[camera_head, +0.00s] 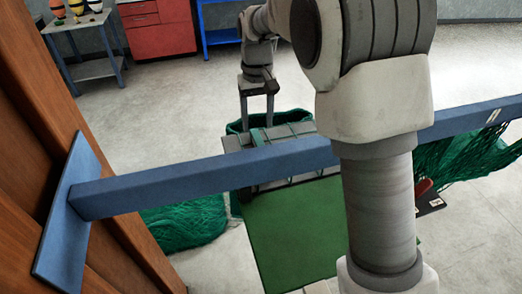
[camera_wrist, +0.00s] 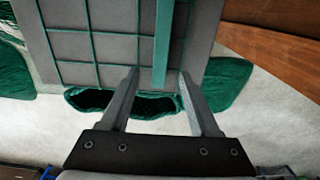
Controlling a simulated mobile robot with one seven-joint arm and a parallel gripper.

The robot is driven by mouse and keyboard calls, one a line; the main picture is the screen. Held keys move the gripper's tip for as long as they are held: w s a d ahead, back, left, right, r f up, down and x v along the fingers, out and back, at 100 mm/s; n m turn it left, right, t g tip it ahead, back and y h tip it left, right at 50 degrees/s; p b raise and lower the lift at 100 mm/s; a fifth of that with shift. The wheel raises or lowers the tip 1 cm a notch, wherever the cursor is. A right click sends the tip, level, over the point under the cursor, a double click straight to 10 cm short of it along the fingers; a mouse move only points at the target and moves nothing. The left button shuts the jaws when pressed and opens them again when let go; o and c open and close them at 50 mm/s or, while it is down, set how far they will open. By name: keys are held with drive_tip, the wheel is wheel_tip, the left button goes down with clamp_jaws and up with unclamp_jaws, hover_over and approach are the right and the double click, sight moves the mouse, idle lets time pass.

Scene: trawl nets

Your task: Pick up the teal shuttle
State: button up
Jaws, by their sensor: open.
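The teal shuttle (camera_wrist: 163,45) appears in the wrist view as a flat, straight teal strip on a grey surface marked with dark green grid lines. Its near end lies between the tips of my gripper (camera_wrist: 158,76), with a finger on either side. My gripper is open with nothing held. I cannot tell how far the tips are above the surface. In the head view my gripper (camera_head: 257,120) points down at the far edge of the grey gridded surface (camera_head: 300,128), where a short teal piece shows. The blue beam and my arm hide part of that surface.
A blue beam (camera_head: 250,163) crosses in front of the gridded surface. A green board (camera_head: 295,235) lies on the near side. Green netting (camera_head: 185,222) lies at the left, and more netting (camera_head: 465,150) hangs at the right. A brown wooden wall (camera_head: 60,120) stands at the left.

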sight(257, 137)
drive_tip(key=shift+w+a+f, duration=0.1)
drive_tip(key=shift+f, duration=1.6)
drive_tip(key=shift+w+f, duration=0.1)
drive_tip(key=shift+f, duration=1.55)
clamp_jaws()
